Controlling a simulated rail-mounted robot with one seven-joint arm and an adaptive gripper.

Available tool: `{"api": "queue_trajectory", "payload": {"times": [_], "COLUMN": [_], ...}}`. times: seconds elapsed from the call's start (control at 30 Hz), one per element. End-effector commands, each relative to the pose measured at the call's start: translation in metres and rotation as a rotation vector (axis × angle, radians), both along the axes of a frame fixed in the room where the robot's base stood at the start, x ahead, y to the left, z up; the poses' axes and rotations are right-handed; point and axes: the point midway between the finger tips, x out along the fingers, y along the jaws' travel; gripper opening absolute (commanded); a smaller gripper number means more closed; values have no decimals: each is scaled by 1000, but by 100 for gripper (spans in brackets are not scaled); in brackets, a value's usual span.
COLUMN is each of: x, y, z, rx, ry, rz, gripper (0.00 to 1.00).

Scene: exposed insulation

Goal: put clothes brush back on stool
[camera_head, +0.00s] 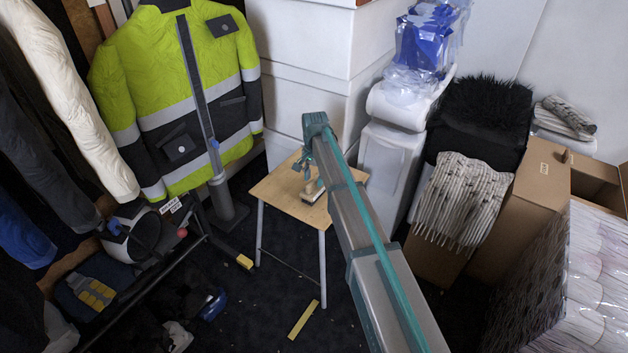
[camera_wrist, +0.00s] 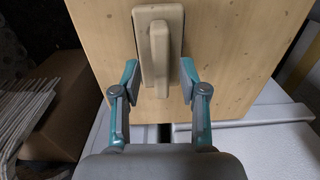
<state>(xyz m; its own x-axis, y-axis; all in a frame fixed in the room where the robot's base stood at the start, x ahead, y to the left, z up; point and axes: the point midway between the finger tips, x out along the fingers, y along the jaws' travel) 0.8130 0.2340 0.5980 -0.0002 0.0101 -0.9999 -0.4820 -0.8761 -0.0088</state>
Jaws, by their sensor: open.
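The clothes brush (camera_wrist: 158,50) lies on the light wooden seat of the stool (camera_wrist: 225,75) in the wrist view, its raised handle facing me. In the head view the stool (camera_head: 273,190) stands in the middle, and part of the brush (camera_head: 312,192) shows on its seat beside my arm. My gripper (camera_wrist: 158,78) is open, with one finger on each side of the brush's near end. Both fingers look apart from the handle. In the head view my arm hides the right part of the seat, and my gripper (camera_head: 303,168) shows only partly.
White cabinets (camera_head: 318,50) stand behind the stool. A hi-vis jacket (camera_head: 175,80) hangs at the left. An open cardboard box (camera_head: 530,200) and a striped textile (camera_head: 463,195) are at the right. A yellow strip (camera_head: 303,319) lies on the dark floor in front.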

Motion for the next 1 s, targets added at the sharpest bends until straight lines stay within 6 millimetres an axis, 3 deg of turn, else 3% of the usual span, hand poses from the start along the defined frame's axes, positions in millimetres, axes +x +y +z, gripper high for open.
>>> {"api": "queue_trajectory", "payload": {"times": [0.5,0.7,1.0], "x": [1,0,0], "y": [-1,-1,-1], "z": [97,113,115], "rx": [1,0,0], "ry": [-3,0,0], "rz": [0,0,0], "gripper": [43,43,43]}}
